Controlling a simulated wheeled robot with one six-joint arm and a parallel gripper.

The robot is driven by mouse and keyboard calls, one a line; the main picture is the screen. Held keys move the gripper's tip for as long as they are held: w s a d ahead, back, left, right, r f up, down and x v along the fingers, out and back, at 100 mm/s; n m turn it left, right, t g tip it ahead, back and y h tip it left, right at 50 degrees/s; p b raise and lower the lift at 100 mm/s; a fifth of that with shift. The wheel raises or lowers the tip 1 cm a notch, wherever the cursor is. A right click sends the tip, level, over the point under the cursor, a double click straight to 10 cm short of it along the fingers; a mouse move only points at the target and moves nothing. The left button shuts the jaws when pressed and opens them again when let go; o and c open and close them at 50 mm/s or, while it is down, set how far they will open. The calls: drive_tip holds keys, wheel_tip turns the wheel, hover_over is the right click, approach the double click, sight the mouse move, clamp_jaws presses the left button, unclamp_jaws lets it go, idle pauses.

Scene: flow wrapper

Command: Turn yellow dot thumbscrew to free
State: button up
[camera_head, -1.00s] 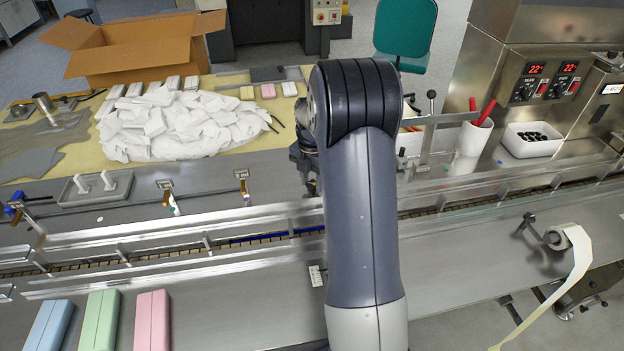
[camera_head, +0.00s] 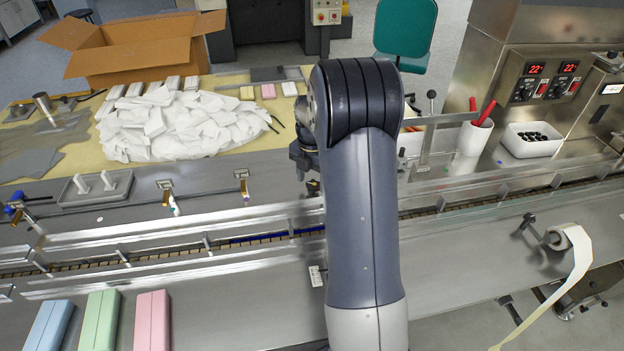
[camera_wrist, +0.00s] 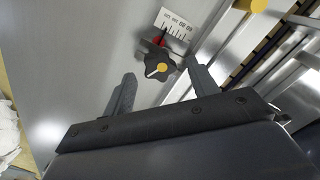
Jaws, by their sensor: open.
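The yellow dot thumbscrew (camera_wrist: 159,65) is a black lobed knob with a yellow dot on its face and a white pointer line. It shows in the wrist view, just beyond and between the fingertips. A red part (camera_wrist: 157,41) shows beside the knob, below a white scale label (camera_wrist: 174,22) with printed marks. My gripper (camera_wrist: 163,85) is open, with a finger on each side of the view and nothing between them. In the head view my arm hides most of the gripper and the knob.
Metal guide rails (camera_head: 130,232) and the conveyor run beside the knob. Two small posts with tags (camera_head: 241,174) stand along the rail to the left. A pile of white packets (camera_head: 180,125) lies behind. Pink, green and blue bars (camera_head: 152,320) lie in front.

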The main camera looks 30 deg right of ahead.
sight(312, 185)
wheel_tip(312, 185, up, 10)
drive_tip(key=shift+r, duration=0.15)
idle(0.4)
wheel_tip(312, 185, down, 11)
drive_tip(key=shift+r, duration=0.1)
idle(0.3)
idle(0.5)
